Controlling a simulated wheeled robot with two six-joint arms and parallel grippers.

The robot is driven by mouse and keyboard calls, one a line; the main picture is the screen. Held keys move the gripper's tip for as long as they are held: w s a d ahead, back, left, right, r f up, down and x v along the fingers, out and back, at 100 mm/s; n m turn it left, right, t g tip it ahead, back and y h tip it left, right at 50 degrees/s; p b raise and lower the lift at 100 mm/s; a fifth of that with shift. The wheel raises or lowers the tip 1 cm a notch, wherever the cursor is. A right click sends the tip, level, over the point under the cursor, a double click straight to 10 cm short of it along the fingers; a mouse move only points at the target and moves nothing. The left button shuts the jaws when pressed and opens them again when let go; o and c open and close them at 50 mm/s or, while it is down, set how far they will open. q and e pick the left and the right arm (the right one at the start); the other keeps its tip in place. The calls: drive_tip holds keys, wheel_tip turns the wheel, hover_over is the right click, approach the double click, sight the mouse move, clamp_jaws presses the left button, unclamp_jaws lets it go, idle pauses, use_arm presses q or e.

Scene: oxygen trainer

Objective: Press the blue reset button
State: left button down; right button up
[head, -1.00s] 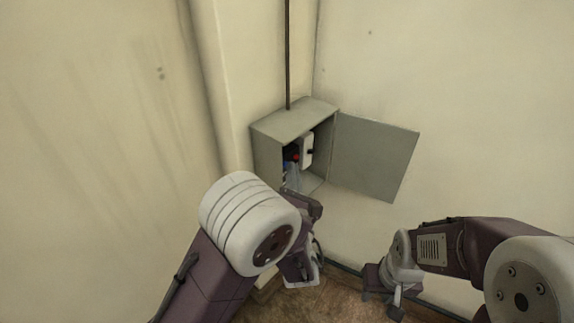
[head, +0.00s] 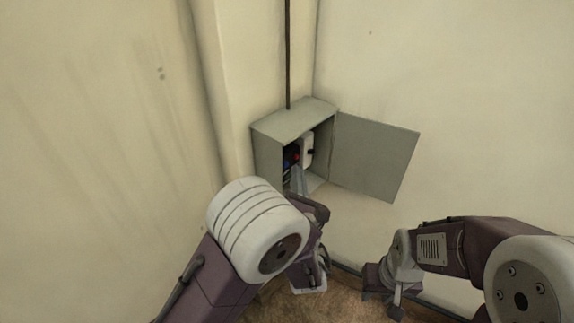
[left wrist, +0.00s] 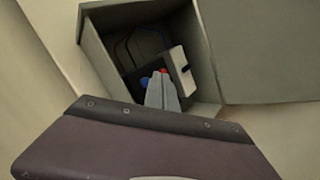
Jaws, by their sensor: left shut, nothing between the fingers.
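The blue button (left wrist: 145,82) is inside the open grey wall box, beside a red button (left wrist: 163,71) in the left wrist view. My left gripper (left wrist: 160,80) is shut and empty, with its tips inside the box, just right of the blue button and below the red one in that view. It partly covers the blue button, and I cannot tell whether it touches it. In the head view, my left gripper (head: 297,173) reaches into the box opening. My right gripper (head: 382,299) hangs low at the right, away from the box; its finger opening is unclear.
The grey box (head: 268,155) is on the wall near a corner, with its door (head: 375,157) swung open to the right. A white unit (head: 307,150) is inside it. A dark conduit (head: 288,55) runs up from its top. The brown floor lies below.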

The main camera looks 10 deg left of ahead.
use_arm(q)
drive_tip(key=s+d, duration=0.1)
drive_tip(key=d, duration=0.1)
drive_tip(key=s+d, duration=0.2)
drive_tip(key=shift+p, duration=0.3)
idle(0.6)
